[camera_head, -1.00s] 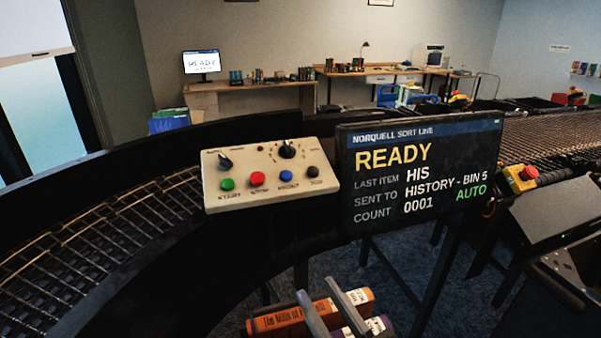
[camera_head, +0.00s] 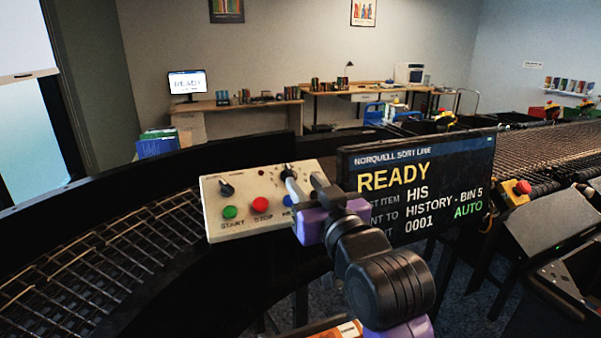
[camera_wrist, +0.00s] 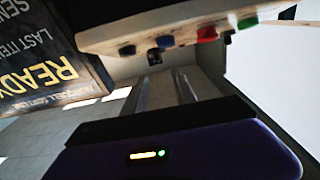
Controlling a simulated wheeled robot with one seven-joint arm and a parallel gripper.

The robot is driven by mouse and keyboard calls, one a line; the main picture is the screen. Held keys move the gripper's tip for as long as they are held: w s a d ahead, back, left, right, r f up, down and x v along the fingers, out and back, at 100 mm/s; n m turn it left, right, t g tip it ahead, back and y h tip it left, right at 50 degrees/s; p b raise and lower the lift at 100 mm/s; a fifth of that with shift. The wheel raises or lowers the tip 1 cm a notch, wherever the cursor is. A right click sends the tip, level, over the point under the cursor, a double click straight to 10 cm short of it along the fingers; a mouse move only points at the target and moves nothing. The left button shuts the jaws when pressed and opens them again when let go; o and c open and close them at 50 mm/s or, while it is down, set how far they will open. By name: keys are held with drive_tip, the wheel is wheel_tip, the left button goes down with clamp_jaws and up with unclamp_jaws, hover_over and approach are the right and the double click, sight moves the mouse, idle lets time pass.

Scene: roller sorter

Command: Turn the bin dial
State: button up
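The cream control panel (camera_head: 222,215) stands at the centre with its buttons and two black dials. The bin dial (camera_head: 286,171), at the panel's upper right, is partly covered by a finger of my gripper. The left dial (camera_head: 226,189) is fully visible. My gripper (camera_head: 304,179) is open, its two fingers apart over the panel's right part. I cannot tell whether a finger touches the dial. In the wrist view, turned upside down, the fingers (camera_wrist: 163,95) are apart with nothing clearly between them; the panel's edge and buttons (camera_wrist: 165,42) show above them in the picture.
The display screen (camera_head: 420,190) reads READY and History - Bin 5, close to the right of my gripper. A curved roller conveyor (camera_head: 110,250) runs along the left. An orange book (camera_head: 335,333) shows at the bottom edge. A red stop button (camera_head: 522,187) is at the right.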

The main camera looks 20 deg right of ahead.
sight(290, 169)
drive_tip(key=shift+w+d+f, duration=0.1)
drive_tip(key=shift+w+f, duration=0.05)
drive_tip(key=shift+f, duration=0.15)
drive_tip(key=shift+w, duration=0.3)
drive_tip(key=w+p, duration=0.1)
drive_tip(key=w, duration=0.5)
drive_tip(key=shift+p, duration=0.4)
drive_tip(key=shift+w, duration=0.45)
clamp_jaws()
